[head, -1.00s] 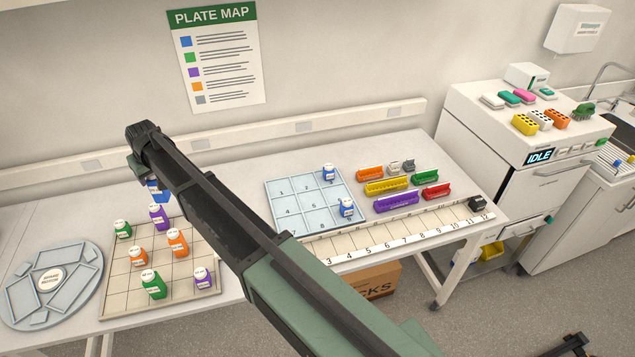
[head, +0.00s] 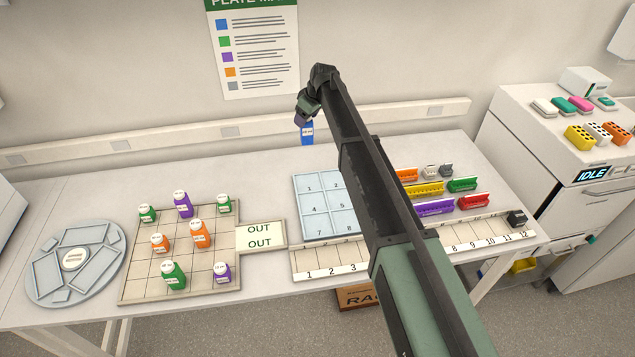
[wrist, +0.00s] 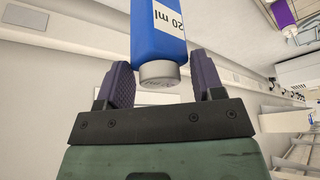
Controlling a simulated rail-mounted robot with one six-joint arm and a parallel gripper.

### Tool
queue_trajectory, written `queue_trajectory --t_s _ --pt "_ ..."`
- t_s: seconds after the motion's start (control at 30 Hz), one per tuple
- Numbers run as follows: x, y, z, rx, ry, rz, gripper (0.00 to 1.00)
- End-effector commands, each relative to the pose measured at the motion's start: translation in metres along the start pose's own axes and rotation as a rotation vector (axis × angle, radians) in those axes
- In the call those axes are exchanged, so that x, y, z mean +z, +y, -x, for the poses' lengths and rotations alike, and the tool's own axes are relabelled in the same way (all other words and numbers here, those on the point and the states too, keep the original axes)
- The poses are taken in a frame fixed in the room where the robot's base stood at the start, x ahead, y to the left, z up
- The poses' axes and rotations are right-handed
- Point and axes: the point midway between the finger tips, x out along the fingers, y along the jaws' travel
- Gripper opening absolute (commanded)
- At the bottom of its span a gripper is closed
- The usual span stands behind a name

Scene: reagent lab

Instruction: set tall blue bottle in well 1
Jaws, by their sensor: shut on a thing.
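My gripper (head: 304,116) is shut on the tall blue bottle (head: 307,134), which hangs below it in the air, above the back of the table. In the wrist view the blue bottle (wrist: 160,32), with a "20 ml" label and grey cap, sits between the dark fingers. The pale blue well plate (head: 317,237) lies on the table below and in front of the bottle. Its well 1 (head: 304,181), at the back left corner, is empty. Wells 2, 4, 5, 7 and 8 show no bottle. My arm hides the plate's right column.
A gridded board (head: 140,289) with green, orange and purple bottles stands at left, beside an OUT card (head: 260,236) and a round tray (head: 42,284). A numbered strip (head: 300,264) runs along the front. Coloured racks (head: 435,208) stand right of my arm.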

Motion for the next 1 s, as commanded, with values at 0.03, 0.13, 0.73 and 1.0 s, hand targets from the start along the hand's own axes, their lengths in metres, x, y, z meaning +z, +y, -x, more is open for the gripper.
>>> queue_trajectory --t_s 0.03,0.13,0.73,1.0 --pt "0.001 0.000 -0.001 -0.001 0.000 0.002 0.26" --pt "0.005 0.000 -0.012 0.000 0.000 0.001 0.26" --pt "0.062 0.000 -0.149 0.001 0.000 -0.001 0.26" --pt "0.077 0.000 -0.186 0.001 0.000 -0.001 0.26"
